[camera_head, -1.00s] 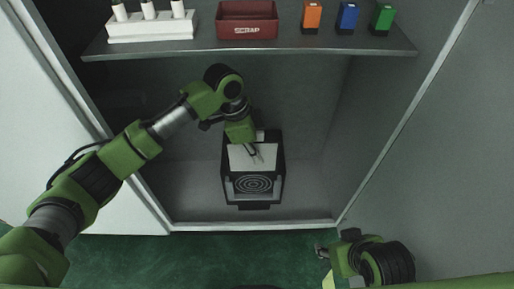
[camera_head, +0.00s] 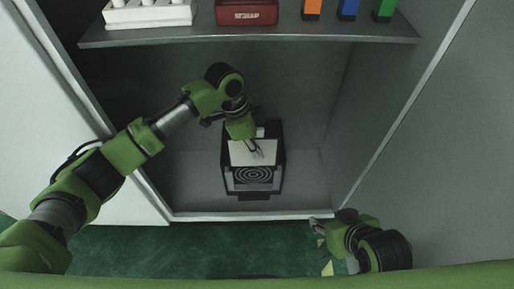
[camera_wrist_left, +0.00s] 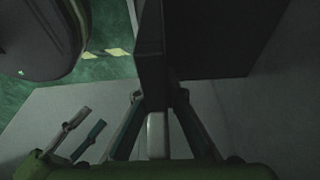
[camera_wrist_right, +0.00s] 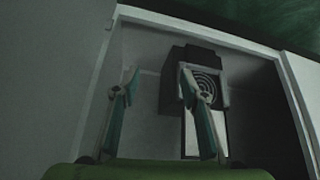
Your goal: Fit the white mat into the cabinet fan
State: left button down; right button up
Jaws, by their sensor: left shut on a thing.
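The cabinet fan (camera_head: 253,176) is a black box with a round ringed grille. It stands on the cabinet floor, and it also shows in the right wrist view (camera_wrist_right: 175,80). The white mat (camera_head: 239,155) is a pale flat panel at the fan's upper part, above the grille. My left gripper (camera_head: 257,152) reaches over the fan and is shut on the white mat. In the left wrist view a pale strip shows between its fingers; I cannot tell how far the mat sits inside the fan. My right gripper (camera_head: 317,228) is open and empty outside the cabinet's front edge.
A shelf (camera_head: 250,37) above holds a red scrap bin (camera_head: 246,14), a white rack (camera_head: 150,13) and orange, blue and green boxes. Cabinet walls flank the fan. The cabinet floor right of the fan (camera_head: 303,180) is clear.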

pick_arm(q)
jog(key=shift+p, duration=0.65)
pick_arm(e)
jog(key=s+d+f+g, duration=0.1)
jog(key=s+d+g, duration=0.1)
jog(key=s, duration=0.4)
jog(key=shift+f+g+h, duration=0.25)
jog(key=shift+g+h, duration=0.05)
jog(key=shift+g, duration=0.1)
dwell(0.8)
jog(key=shift+s, duration=0.1)
jog(key=shift+r, duration=0.2)
dwell(0.3)
pick_arm(q)
jog(key=shift+r+p, duration=0.1)
jog(key=shift+p, duration=0.5)
pick_arm(e)
jog(key=shift+r, duration=0.4)
pick_arm(q)
jog(key=shift+p, duration=0.3)
pick_arm(e)
jog(key=shift+a+r, duration=0.1)
jog(key=shift+a, duration=0.05)
